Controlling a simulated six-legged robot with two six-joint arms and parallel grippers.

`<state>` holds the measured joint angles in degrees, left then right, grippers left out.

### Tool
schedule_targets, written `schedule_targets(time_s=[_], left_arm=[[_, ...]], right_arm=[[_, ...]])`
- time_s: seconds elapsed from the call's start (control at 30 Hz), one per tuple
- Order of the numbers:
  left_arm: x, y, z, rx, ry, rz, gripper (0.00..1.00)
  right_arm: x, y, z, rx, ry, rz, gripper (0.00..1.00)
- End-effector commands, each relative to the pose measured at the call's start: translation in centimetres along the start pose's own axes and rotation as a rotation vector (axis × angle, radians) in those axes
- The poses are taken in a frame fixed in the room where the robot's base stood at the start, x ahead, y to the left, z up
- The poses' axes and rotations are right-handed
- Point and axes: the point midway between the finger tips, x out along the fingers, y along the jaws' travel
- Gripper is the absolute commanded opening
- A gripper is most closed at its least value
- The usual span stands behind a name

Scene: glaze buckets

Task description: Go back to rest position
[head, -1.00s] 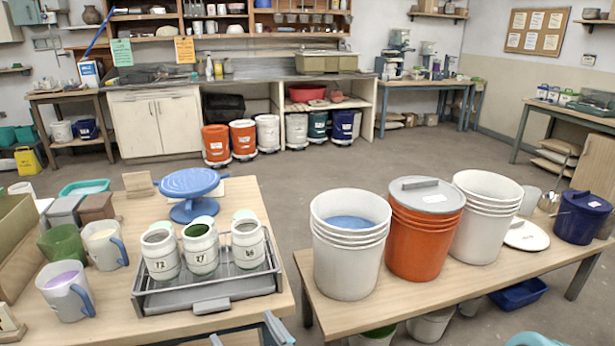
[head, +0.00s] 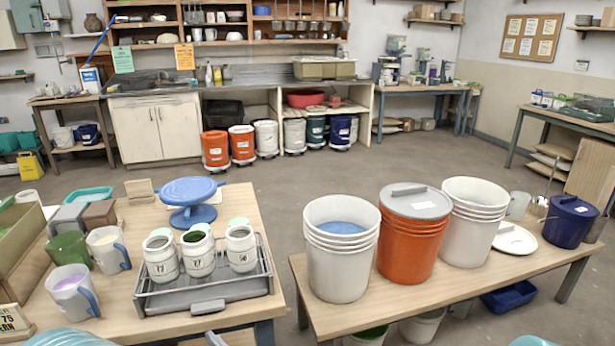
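Three white jars, the left jar (head: 161,259), the middle jar (head: 198,254) and the right jar (head: 241,250), stand upright in a grey tray (head: 208,308) on the left table (head: 240,210). Their labels face me; the middle one shows green inside. On the right table (head: 440,296) stand a white bucket (head: 337,262) with blue inside, an orange bucket (head: 408,250) with a grey lid, and another white bucket (head: 470,235). Neither gripper shows clearly. Rounded teal parts at the bottom left and bottom right edges look like my arms. A small grey piece at the bottom edge is too cut off to identify.
A blue turntable (head: 188,192), a purple-filled jug (head: 72,290), a cream-filled jug (head: 108,248) and a green cup (head: 69,251) crowd the left table. A white plate (head: 515,239) and navy pot (head: 571,220) stand on the right. A floor gap separates the tables.

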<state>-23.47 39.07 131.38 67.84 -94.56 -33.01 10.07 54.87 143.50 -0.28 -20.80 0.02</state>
Motion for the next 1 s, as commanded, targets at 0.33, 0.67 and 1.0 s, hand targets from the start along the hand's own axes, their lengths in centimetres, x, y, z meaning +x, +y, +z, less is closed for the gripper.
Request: schedule_targets(time_s=[0.33,0.67,1.0], left_arm=[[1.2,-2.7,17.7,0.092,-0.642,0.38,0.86],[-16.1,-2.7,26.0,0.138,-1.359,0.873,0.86],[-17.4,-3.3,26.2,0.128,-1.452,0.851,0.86]], right_arm=[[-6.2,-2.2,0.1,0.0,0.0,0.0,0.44],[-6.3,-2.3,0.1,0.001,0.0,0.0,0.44],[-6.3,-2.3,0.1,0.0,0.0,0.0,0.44]])
